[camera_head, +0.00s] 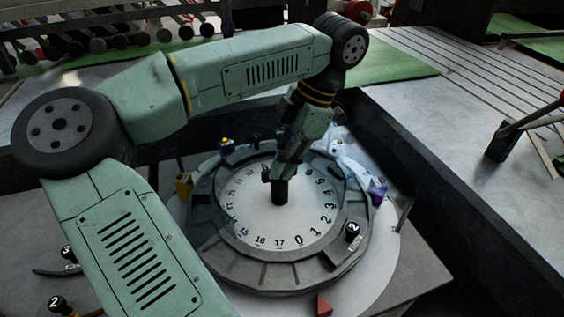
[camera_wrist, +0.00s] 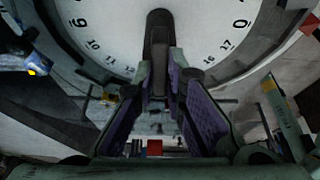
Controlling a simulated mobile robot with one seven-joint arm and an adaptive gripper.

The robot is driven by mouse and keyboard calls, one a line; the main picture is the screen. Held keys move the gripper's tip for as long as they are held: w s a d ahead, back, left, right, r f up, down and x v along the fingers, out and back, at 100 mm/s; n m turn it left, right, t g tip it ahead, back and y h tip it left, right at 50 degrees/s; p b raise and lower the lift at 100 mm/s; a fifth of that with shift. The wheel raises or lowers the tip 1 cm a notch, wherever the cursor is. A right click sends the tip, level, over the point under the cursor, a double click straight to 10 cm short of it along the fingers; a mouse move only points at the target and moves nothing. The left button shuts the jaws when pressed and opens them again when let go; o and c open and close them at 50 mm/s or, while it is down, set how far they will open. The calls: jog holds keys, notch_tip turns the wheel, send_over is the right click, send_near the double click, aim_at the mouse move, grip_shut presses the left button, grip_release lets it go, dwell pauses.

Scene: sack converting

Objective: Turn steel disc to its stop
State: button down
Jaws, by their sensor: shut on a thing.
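The steel disc (camera_head: 262,222) is a pale round dial with black numbers around its edge, lying flat inside a grey segmented ring (camera_head: 265,272). The numbers 17 and 0 are at its near side. A dark upright post (camera_head: 280,192) stands at its middle. My gripper (camera_head: 281,174) reaches down from above and is shut on this post. In the wrist view, the purple-padded fingers (camera_wrist: 160,80) lie on both sides of the dark post (camera_wrist: 158,45), with part of the disc (camera_wrist: 115,30) behind. My gripper and arm hide some of the far numbers.
A grey bench (camera_head: 480,190) lies to the right.

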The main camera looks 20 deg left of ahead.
jog(key=shift+m, duration=0.3)
dwell(0.5)
jog(key=c, duration=1.6)
grip_release()
jog(key=shift+c, duration=0.2)
jog(key=shift+r, duration=0.2)
jog(key=v, duration=0.4)
jog(key=shift+w+d+r, duration=0.1)
jog(key=shift+d+r, duration=0.05)
jog(key=w+d, duration=0.2)
jog(key=d, duration=0.1)
jog(key=w+d, duration=0.5)
jog(key=d, duration=0.1)
jog(key=shift+w+d+r, duration=0.1)
jog(key=shift+w+d, duration=0.15)
